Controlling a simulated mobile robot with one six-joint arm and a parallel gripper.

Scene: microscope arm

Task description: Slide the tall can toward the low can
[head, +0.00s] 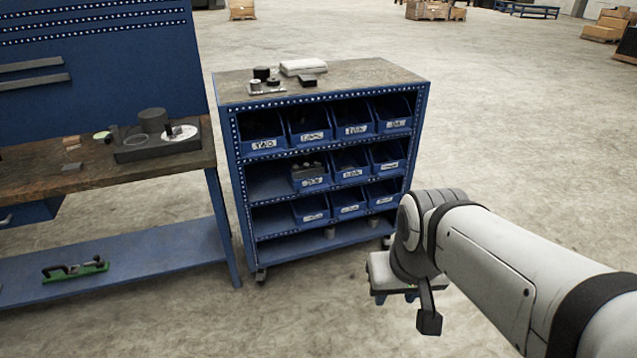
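Two small grey can-like cylinders show at the bottom shelf of the blue cart, one left (330,232) and one right (374,221). A dark cylinder (262,73) and a shorter dark-topped one (273,81) stand close together on the cart's top. A wide dark cylinder (152,120) stands on the workbench tray. I cannot tell which are the tall can and the low can. My gripper (405,305) hangs at the lower right, in front of the cart and apart from all of these. My arm partly hides it, and its opening is unclear.
The blue cart (240,180) holds several labelled bins. A white box (303,67) and a small dark block (307,81) lie on its top. A wooden workbench (40,185) stands left. Open concrete floor (520,130) lies to the right.

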